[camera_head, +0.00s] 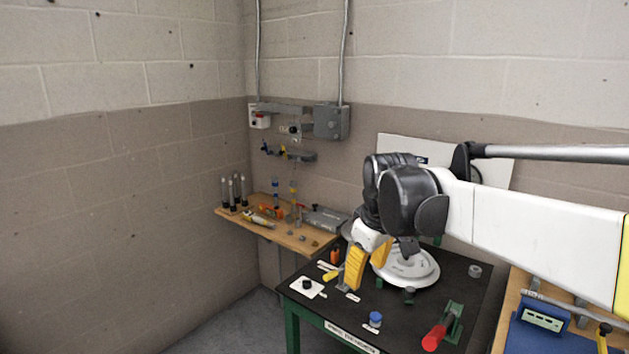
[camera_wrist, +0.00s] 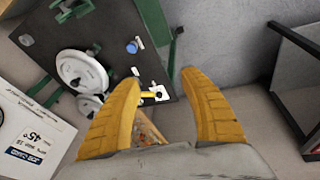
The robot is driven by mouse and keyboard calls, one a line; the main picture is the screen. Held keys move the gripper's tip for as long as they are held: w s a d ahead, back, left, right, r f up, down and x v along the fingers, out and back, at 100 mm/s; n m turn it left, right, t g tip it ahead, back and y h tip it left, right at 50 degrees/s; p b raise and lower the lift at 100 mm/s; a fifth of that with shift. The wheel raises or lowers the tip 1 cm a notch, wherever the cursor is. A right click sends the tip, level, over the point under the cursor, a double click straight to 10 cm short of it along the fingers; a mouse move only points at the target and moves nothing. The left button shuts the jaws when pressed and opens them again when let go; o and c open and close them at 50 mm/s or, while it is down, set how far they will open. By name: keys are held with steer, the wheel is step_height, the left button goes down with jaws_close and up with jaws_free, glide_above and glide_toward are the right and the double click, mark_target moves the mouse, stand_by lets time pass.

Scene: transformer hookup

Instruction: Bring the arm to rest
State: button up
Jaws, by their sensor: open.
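My gripper (camera_head: 366,266) has two yellow fingers and is in the middle right of the head view, in front of and above the black-topped table. In the wrist view my gripper (camera_wrist: 160,98) shows both yellow fingers spread apart with nothing held between them. My white and black arm reaches in from the right edge of the head view. The black table (camera_head: 452,286) has green legs and shows tilted in the wrist view, beyond the fingertips.
A white disc-shaped part (camera_head: 412,270), a blue-capped piece (camera_head: 375,319) and a red-handled green clamp (camera_head: 436,334) stand on the table. A wooden shelf (camera_head: 286,236) with small tools is at the left. A blue meter (camera_head: 543,316) is on the right bench.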

steer(key=s+d+f+m+t, duration=0.1)
steer(key=s+d+f+m, duration=0.1)
steer(key=s, duration=0.5)
steer(key=s+d+f+m+t, duration=0.1)
steer(key=s+d+f+m, duration=0.1)
steer(key=s, duration=0.6)
steer(key=s+d+f+m+t, duration=0.1)
steer(key=s+d+f+m, duration=0.1)
steer(key=s+d+m, duration=0.2)
steer(key=s, duration=0.3)
steer(key=shift+s+f+h, duration=0.3)
steer(key=shift+s+f, duration=0.05)
steer(key=shift+f, duration=0.05)
steer(key=shift+d, duration=0.1)
